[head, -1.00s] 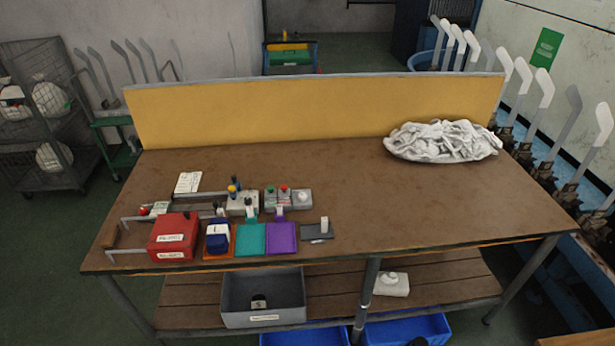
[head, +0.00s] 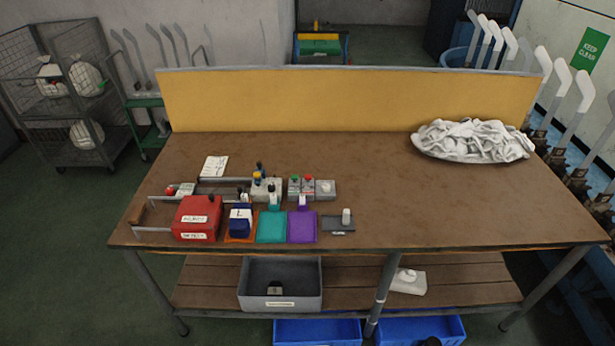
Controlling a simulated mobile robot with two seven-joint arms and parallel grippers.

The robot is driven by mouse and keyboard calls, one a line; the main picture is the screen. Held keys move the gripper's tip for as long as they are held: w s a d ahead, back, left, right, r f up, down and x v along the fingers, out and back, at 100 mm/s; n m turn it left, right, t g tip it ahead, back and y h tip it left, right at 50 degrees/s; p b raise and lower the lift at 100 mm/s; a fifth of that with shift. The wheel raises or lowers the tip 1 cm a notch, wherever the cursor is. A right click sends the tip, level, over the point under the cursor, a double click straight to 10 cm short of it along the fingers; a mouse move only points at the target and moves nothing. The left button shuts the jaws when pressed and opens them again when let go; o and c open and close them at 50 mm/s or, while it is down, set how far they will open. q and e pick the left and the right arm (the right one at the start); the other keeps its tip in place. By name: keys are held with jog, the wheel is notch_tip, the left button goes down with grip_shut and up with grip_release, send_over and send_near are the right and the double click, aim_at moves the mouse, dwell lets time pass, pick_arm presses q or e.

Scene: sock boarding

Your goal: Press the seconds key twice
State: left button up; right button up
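No key can be read as the seconds key; the labels are too small. A grey block with a green and a red button (head: 301,188) stands on the table, with a lighter grey block (head: 325,190) at its right side. Left of it is a pale block with yellow and blue tops (head: 266,188). A dark plate with a pale upright knob (head: 339,222) lies near the front edge. A red box with white labels (head: 198,217) stands at the front left. Neither of my grippers is in view.
Dark blue, teal (head: 271,228) and purple (head: 302,228) items line the front of the brown table (head: 390,190). A white cloth pile (head: 473,138) lies at the back right. A yellow panel (head: 350,100) closes the back. The table's middle and right front are clear.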

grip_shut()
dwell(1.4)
